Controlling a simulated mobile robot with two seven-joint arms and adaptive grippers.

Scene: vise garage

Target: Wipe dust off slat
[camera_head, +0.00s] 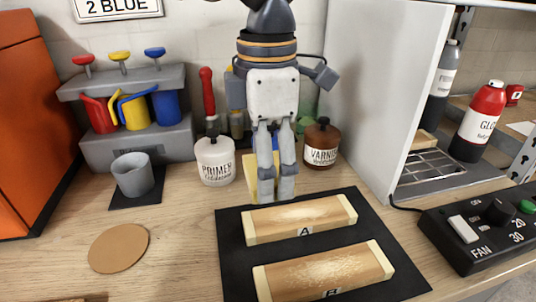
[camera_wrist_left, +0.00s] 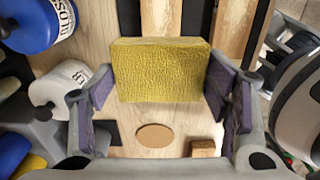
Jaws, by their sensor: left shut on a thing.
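Two pale wooden slats lie on a black mat (camera_head: 230,275). The rear slat, marked A (camera_head: 275,222), has a whitish dust patch along its top. The front slat (camera_head: 330,270), whose label is partly cut off, also has pale dust. My left gripper (camera_head: 275,190) points down just behind the rear slat. In the left wrist view it is shut on a yellow sponge (camera_wrist_left: 160,72), between its purple pads. In the head view the sponge (camera_head: 250,172) is mostly hidden behind the gripper. My right gripper is not in view.
White primer (camera_head: 215,162) and brown varnish (camera_head: 321,145) bottles stand close on either side of the gripper. A grey cup (camera_head: 133,174) and rack of coloured cans (camera_head: 135,125) are left. A fan control box (camera_head: 480,230) is right.

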